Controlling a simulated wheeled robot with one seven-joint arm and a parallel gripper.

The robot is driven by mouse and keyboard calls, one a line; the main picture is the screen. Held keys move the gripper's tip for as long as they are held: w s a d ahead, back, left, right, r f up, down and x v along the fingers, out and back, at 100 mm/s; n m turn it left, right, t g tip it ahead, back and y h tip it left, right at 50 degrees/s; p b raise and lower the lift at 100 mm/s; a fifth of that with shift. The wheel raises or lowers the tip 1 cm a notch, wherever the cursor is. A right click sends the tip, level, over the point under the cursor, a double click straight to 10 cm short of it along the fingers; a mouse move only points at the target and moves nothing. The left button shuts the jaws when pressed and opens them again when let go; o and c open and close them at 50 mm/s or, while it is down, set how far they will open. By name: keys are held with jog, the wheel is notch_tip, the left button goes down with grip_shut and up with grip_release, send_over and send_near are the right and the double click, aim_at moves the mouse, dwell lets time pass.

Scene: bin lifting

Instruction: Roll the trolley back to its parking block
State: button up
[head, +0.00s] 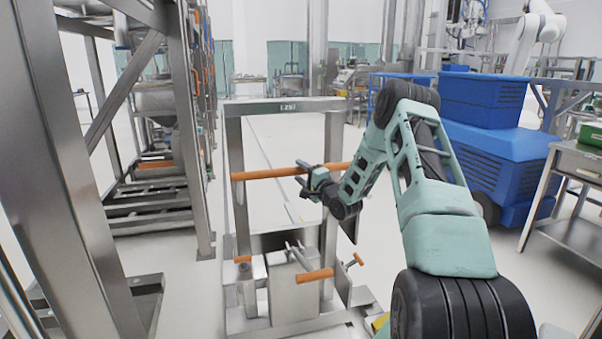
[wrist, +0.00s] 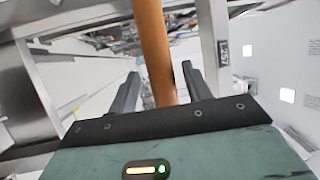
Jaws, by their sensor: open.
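The trolley (head: 234,215) is an upright grey metal frame with a label on its top beam, standing in front of me in the head view. An orange handle bar (head: 262,173) crosses it at mid height. My gripper (head: 304,181) is open at this bar, right of its middle. In the wrist view the orange bar (wrist: 153,45) runs between the two spread fingers of my gripper (wrist: 159,70), with gaps beside it. I cannot make out the parking block for certain; a small yellow piece (head: 380,322) shows low beside the trolley base, partly hidden by my arm.
A tall steel rack (head: 72,170) stands close on the left. A blue machine (head: 490,160) and a steel table (head: 570,225) stand on the right. Lower on the trolley are metal boxes and a shorter orange grip (head: 314,276). Pale floor lies open behind the trolley.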

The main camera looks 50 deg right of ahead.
jog(key=shift+r, duration=0.1)
jog(key=b+v, duration=0.2)
jog(key=v, duration=1.5)
jog(key=shift+s, duration=0.2)
jog(key=shift+d, duration=0.1)
